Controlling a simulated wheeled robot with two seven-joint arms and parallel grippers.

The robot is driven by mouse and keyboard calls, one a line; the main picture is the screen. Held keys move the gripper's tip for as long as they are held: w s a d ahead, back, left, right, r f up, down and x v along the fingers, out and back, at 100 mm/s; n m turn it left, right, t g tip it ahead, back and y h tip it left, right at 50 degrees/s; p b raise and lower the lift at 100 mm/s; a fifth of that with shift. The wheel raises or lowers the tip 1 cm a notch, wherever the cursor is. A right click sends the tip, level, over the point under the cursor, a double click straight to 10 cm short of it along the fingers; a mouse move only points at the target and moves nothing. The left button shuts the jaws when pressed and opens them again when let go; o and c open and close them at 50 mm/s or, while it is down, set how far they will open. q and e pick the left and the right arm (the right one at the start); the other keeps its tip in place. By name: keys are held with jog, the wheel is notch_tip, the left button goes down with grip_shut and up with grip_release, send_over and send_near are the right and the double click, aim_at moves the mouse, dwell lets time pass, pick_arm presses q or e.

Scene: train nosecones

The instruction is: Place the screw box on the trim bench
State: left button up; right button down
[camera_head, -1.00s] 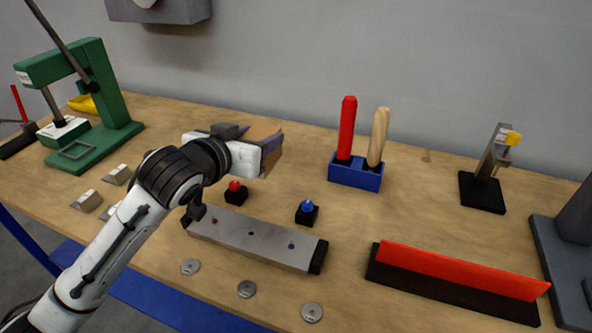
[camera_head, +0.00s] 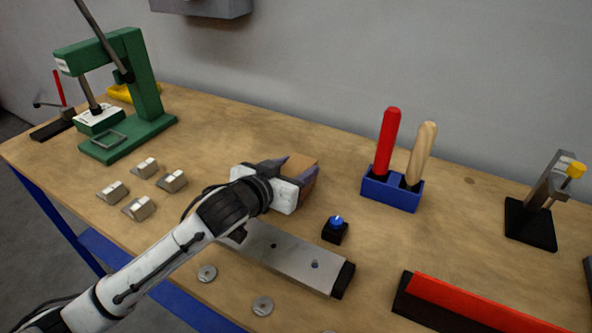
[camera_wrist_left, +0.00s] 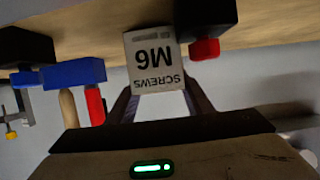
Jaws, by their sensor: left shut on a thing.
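The screw box (camera_head: 302,163) is a small brown carton in the head view. The left wrist view shows it upside down as a pale box (camera_wrist_left: 153,62) lettered "SCREWS M6". My left gripper (camera_head: 290,176) is shut on it, with one finger on each side. The box is over the back middle of the wooden trim bench (camera_head: 330,140), left of the blue tool holder; I cannot tell whether it touches the wood. My arm hides part of the bench below. My right gripper is not in view.
The blue tool holder (camera_head: 390,190) with two upright handles stands right of the box. A blue-knobbed block (camera_head: 335,230) and a metal bar (camera_head: 295,258) lie in front. A green press (camera_head: 130,95) stands at left. Bare wood lies behind the gripper.

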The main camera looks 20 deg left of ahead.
pick_arm(q)
jog(key=shift+f, duration=0.15)
jog(key=o, duration=1.4)
jog(key=shift+f, duration=0.15)
jog(key=v, duration=1.2)
